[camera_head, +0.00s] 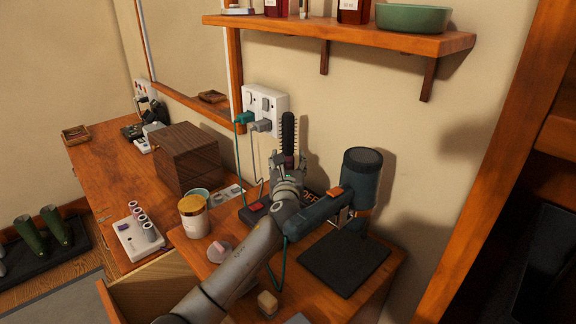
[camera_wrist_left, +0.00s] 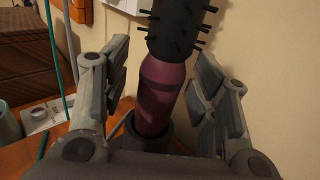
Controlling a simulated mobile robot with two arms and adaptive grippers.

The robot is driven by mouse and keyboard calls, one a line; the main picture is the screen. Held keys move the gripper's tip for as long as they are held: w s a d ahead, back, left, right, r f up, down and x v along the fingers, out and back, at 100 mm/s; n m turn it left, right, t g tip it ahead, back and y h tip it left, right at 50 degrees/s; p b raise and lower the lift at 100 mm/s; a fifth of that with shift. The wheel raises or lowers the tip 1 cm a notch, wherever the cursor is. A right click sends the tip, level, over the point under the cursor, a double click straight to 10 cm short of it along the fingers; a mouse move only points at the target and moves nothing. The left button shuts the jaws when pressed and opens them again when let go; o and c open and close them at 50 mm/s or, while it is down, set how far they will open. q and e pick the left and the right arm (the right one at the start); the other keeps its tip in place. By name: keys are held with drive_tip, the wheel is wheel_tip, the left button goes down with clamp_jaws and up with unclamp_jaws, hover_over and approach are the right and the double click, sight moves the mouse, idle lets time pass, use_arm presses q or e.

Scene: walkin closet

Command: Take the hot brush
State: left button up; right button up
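The hot brush (camera_head: 288,132) stands upright close to the wall, with a black bristled barrel and a purple handle. In the left wrist view the hot brush (camera_wrist_left: 163,92) has its lower end in a dark round holder (camera_wrist_left: 128,125). My left gripper (camera_head: 287,162) reaches in from the front. In the left wrist view its fingers (camera_wrist_left: 165,82) stand on either side of the purple handle, with gaps on both sides, so it is open and not gripping. The arm hides the brush's lower part in the head view. My right gripper is not in view.
A teal hair dryer (camera_head: 358,180) is just right of my arm, above a dark mat (camera_head: 345,262). A wall socket (camera_head: 265,108) with plugs and cords is behind. A jar (camera_head: 194,217) and a wooden box (camera_head: 187,158) stand left. A shelf (camera_head: 340,32) overhangs the counter.

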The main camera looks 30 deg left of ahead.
use_arm(q)
clamp_jaws()
drive_tip(key=shift+r, duration=0.1)
